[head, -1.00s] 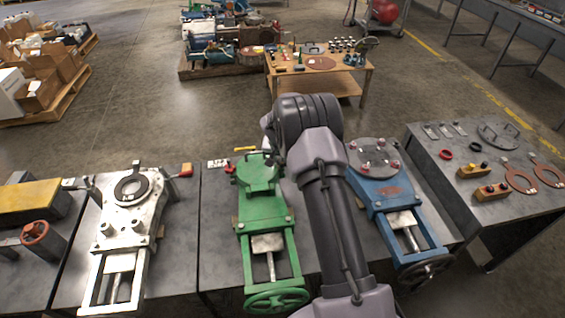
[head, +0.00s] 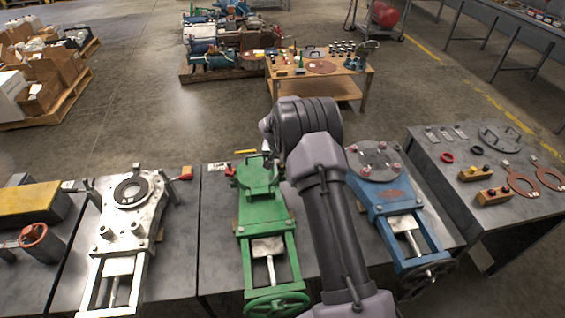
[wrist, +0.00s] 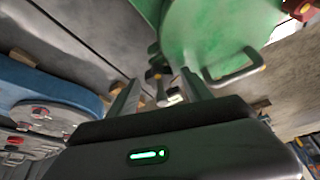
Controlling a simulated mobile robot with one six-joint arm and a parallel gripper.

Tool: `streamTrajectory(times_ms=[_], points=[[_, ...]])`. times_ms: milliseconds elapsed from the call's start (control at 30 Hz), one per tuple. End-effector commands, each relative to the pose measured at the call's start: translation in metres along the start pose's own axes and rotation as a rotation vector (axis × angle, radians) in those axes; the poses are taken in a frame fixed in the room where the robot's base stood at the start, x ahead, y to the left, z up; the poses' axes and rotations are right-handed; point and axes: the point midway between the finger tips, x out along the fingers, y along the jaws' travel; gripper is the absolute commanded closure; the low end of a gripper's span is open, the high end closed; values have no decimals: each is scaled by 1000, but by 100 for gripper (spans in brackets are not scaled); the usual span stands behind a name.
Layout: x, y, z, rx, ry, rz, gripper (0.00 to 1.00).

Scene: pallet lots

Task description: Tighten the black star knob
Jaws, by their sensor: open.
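My gripper (wrist: 160,88) is open in the wrist view, with its two fingers spread in front of the green valve (wrist: 215,40). A small dark part (wrist: 153,76), perhaps the black star knob, shows between the fingers by the edge of the green valve. Its shape is too small and blurred to confirm, and nothing is clearly gripped. In the head view the green valve (head: 262,222) lies on the middle bench, and my arm hides the gripper and part of the valve's right side.
A silver valve (head: 128,215) lies to the left and a blue valve (head: 390,200) to the right. A U-shaped handle (wrist: 235,72) stands out from the green valve near the right finger. The right-hand bench (head: 455,215) holds rings and small blocks.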

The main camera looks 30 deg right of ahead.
Motion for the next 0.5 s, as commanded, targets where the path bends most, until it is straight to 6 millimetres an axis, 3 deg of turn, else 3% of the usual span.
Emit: streamTrajectory(times_ms=[133,233,500], points=[[-6,0,-1,0,1,0,42],[-24,0,-2,-1,1,-1,42],[-110,-1,-3,-2,3,-2,42]])
